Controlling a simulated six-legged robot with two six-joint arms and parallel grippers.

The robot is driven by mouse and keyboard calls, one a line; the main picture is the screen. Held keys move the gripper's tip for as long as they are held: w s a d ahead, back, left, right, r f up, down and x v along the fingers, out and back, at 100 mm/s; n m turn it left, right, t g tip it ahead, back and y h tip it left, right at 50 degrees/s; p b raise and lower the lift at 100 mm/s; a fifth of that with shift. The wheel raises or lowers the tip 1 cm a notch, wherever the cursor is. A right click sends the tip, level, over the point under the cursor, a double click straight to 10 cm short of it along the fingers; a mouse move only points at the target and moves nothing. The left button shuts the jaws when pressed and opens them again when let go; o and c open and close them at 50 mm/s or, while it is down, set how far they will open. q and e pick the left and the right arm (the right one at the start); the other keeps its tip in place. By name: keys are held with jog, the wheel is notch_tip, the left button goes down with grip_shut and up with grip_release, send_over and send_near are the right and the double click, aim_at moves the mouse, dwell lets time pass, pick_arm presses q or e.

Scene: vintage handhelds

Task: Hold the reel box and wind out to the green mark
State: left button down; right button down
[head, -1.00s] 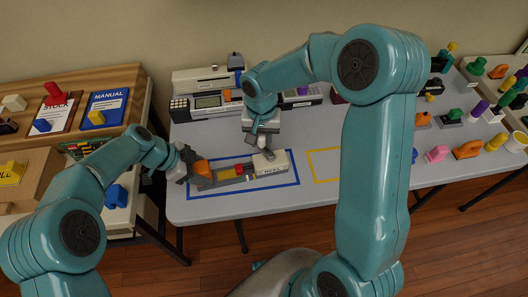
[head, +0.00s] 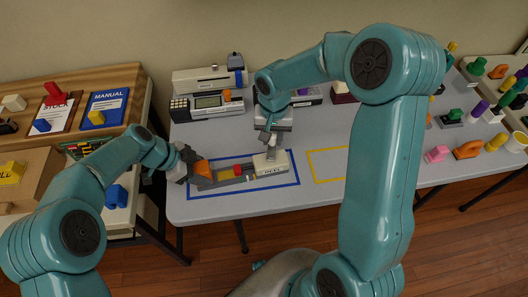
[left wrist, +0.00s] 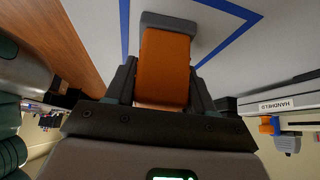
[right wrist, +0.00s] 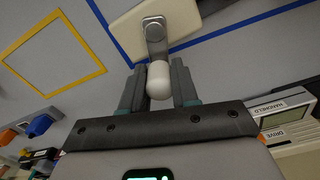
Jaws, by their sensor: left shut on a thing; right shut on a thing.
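The reel box (head: 271,168) is cream with a REEL label, at the right end of a grey track on the table. A red block (head: 238,170) sits on the track. My left gripper (head: 190,168) is shut on the orange grip (left wrist: 163,68) at the track's left end. My right gripper (head: 269,138) is shut on the white crank knob (right wrist: 158,80), above the box. The knob joins a grey crank arm (right wrist: 155,32) that pivots on the box top. I cannot make out the green mark.
A blue outline (head: 298,180) surrounds the reel assembly; an empty yellow outline (head: 310,165) lies to its right. Handheld devices (head: 208,102) stand behind. Several coloured pieces (head: 468,150) crowd the right. The front table strip is clear.

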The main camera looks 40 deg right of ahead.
pick_arm(q)
jog(key=shift+a+f, duration=0.1)
jog(key=shift+f, duration=0.2)
pick_arm(e)
jog(key=shift+s+d, duration=0.35)
jog(key=shift+s, duration=0.3)
jog(key=shift+s, duration=1.15)
jog(key=shift+f, duration=0.1)
